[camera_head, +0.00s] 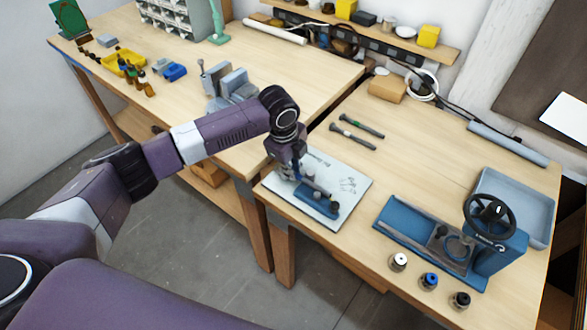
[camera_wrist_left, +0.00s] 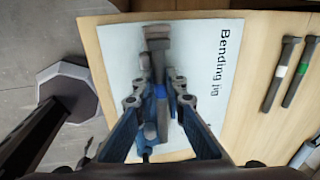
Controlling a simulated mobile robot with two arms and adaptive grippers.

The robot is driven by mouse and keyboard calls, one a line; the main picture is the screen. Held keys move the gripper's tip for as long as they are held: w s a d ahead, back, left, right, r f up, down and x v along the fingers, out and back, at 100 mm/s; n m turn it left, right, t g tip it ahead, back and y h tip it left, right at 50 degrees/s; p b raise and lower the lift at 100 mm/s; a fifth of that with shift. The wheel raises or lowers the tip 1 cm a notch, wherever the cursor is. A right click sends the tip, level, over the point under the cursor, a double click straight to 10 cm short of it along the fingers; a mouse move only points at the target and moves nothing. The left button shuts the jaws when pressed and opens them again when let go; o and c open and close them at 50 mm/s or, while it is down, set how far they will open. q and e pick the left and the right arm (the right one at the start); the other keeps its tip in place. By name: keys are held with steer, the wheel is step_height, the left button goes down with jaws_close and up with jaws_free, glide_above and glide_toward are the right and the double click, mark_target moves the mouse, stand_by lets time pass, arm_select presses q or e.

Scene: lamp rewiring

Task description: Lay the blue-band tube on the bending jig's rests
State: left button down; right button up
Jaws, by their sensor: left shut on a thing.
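My left gripper (camera_wrist_left: 158,92) is shut on the grey blue-band tube (camera_wrist_left: 161,112), with the blue band showing between its fingertips. In the head view my left gripper (camera_head: 297,178) is low over the bending jig (camera_head: 318,207), a small blue fixture on a white board (camera_head: 345,205). The board reads "Bending jig" in the wrist view. The tube lies along the jig in that view, with its thicker dark end toward the top. The fingers hide part of the jig, and I cannot tell whether the tube touches the rests. My right gripper is not in view.
Two more tubes (camera_head: 361,125) (camera_head: 352,137) lie behind the board, one with a green band and one with a white band. At right are a blue press with a black handwheel (camera_head: 489,215), a grey tray (camera_head: 515,200) and several small capped pots.

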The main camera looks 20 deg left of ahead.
arm_select(q)
steer(key=c, duration=1.9)
jaws_free()
steer(key=shift+r, duration=0.1)
step_height(320, 180, up, 12)
steer(key=s, duration=0.2)
steer(key=shift+a, duration=0.45)
steer(key=shift+s, duration=0.1)
step_height(320, 180, up, 8)
steer(key=s+p, duration=0.1)
steer(key=p, duration=0.7)
steer(key=shift+a+r, duration=0.2)
steer(key=shift+r, duration=0.05)
